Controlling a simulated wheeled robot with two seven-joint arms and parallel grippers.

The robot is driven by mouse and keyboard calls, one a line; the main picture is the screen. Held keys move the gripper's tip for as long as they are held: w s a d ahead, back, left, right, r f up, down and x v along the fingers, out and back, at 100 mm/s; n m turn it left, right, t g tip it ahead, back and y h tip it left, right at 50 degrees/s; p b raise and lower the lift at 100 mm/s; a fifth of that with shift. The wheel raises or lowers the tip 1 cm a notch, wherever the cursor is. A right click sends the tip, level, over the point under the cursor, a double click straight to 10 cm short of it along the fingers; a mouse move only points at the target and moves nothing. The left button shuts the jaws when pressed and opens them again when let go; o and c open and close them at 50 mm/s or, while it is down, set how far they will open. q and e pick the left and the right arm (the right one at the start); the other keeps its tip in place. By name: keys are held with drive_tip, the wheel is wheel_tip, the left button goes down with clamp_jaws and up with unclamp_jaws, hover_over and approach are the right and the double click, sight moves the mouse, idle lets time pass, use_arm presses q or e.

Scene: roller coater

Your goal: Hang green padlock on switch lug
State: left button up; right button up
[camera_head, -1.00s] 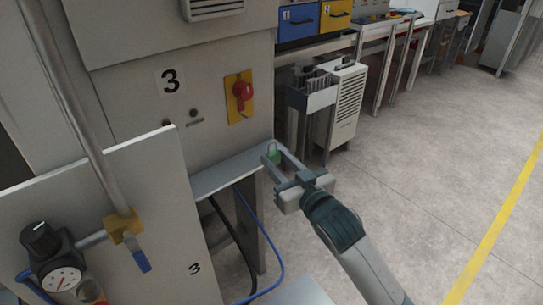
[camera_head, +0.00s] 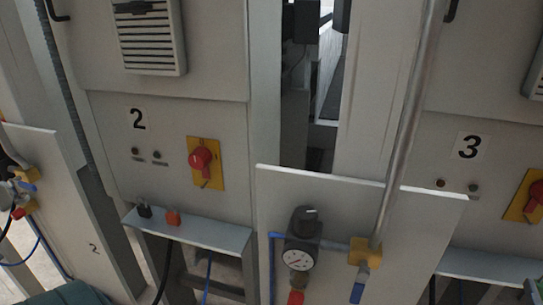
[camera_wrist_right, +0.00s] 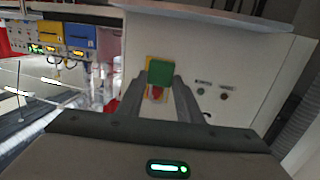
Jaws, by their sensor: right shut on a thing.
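The green padlock (camera_wrist_right: 160,71) is between the two fingers of my right gripper (camera_wrist_right: 161,82) in the right wrist view, which is shut on it. Behind it, a yellow plate and a red switch handle (camera_wrist_right: 156,93) on a pale panel are partly covered by padlock and fingers. The gap between padlock and switch cannot be told. In the head view, cabinet 3's red switch (camera_head: 535,200) is cut by the right edge, and cabinet 2's red switch (camera_head: 202,160) sits on a yellow plate. My right gripper is outside the head view. My left gripper is not in view.
A black padlock (camera_head: 145,211) and a red-orange padlock (camera_head: 173,218) stand on cabinet 2's shelf (camera_head: 215,236). A light panel (camera_head: 330,190) with a gauge (camera_head: 298,259) and a vertical pipe (camera_head: 405,130) stands between the cabinets. Blue and black hoses hang below.

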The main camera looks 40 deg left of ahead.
idle(0.5)
drive_tip(key=shift+s+f, duration=0.25)
drive_tip(key=shift+s, duration=0.15)
drive_tip(key=s+d+f+m+h, duration=0.1)
drive_tip(key=s+f+m+h, duration=0.1)
drive_tip(key=s, duration=0.4)
drive_tip(key=shift+f+h, duration=0.3)
drive_tip(key=shift+h, duration=0.4)
drive_tip(key=shift+s, duration=0.1)
